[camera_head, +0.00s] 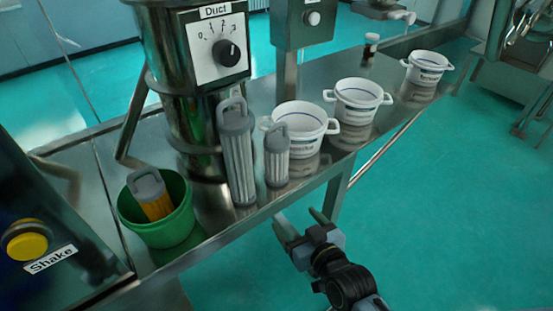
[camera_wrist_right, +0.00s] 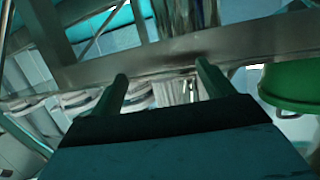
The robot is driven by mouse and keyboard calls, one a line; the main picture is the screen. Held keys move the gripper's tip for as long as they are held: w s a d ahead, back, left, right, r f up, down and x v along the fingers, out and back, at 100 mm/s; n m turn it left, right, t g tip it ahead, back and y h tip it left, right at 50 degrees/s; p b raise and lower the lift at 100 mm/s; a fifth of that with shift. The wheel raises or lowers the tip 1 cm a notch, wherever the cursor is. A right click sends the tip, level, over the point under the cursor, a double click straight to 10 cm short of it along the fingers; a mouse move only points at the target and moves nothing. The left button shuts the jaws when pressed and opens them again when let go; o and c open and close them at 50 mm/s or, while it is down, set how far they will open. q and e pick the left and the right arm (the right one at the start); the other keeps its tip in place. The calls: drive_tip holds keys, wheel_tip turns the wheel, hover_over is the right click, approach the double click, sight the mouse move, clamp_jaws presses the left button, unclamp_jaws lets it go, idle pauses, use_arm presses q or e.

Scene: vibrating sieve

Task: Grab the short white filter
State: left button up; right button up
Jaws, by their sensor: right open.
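The short white filter (camera_head: 277,160) is a ribbed, pale grey-white cylinder with a grey looped handle on top. It stands upright near the front edge of the steel table in the head view. A taller filter (camera_head: 238,158) of the same kind stands just to its left. My right gripper (camera_head: 299,219) is open and empty, off the front edge of the table, apart from the short filter and nearer the camera. In the right wrist view the open fingers (camera_wrist_right: 162,76) point toward the table edge. A ribbed shape shows between them; I cannot tell which filter it is. My left gripper is not in view.
White pots (camera_head: 300,130) stand to the right of the filters. A steel machine (camera_head: 195,110) with a dial rises behind. The floor in front of the table is clear.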

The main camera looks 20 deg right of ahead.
sight(283, 152)
wheel_tip(283, 152, up, 14)
drive_tip(key=d+t, duration=0.1)
drive_tip(key=t, duration=0.2)
drive_tip(key=w, duration=0.5)
drive_tip(key=w+p, duration=0.1)
drive_tip(key=w, duration=0.1)
drive_tip(key=shift+w+a+r, duration=0.15)
drive_tip(key=shift+w+a, duration=0.2)
drive_tip(key=shift+w+a+f, duration=0.1)
drive_tip(key=shift+w+a, duration=0.15)
drive_tip(key=shift+w, duration=0.7)
drive_tip(key=shift+w+a+f, duration=0.15)
drive_tip(key=shift+w+a, duration=0.05)
drive_tip(key=shift+w, duration=0.7)
drive_tip(key=shift+w+a+f, duration=0.1)
drive_tip(key=shift+w+a, duration=0.15)
drive_tip(key=shift+w, duration=0.7)
drive_tip(key=c, duration=1.1)
